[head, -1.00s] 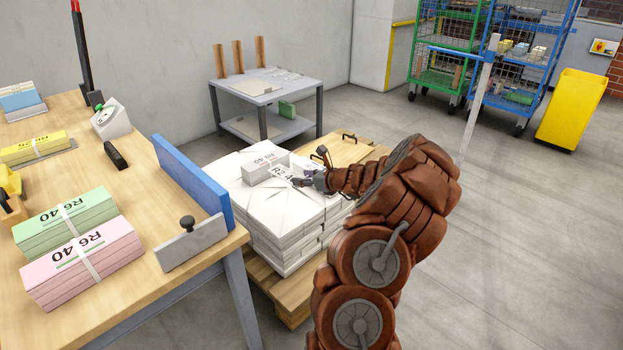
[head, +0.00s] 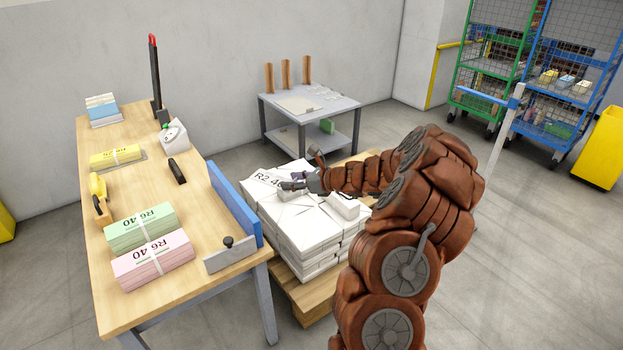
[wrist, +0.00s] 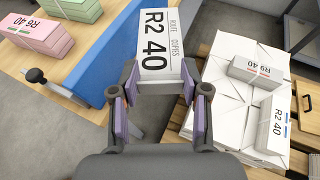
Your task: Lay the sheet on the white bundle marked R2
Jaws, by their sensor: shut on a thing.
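My gripper (wrist: 158,88) is shut on a white sheet (wrist: 159,40) printed "R2 40 ROUTE COPIES". The white bundle marked R2 (wrist: 271,124) lies on the stack at right in the wrist view, apart from the sheet. A white bundle marked R6 (wrist: 252,76) lies beside it. My arm hides part of the bundles in the head view.
The white paper stack (head: 309,242) sits on a wooden pallet (head: 308,300). The bench (head: 190,262) on the left has a raised blue board (head: 236,203) and holds pink (head: 152,262) and green (head: 140,228) bundles. A grey side table (head: 283,103) stands behind.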

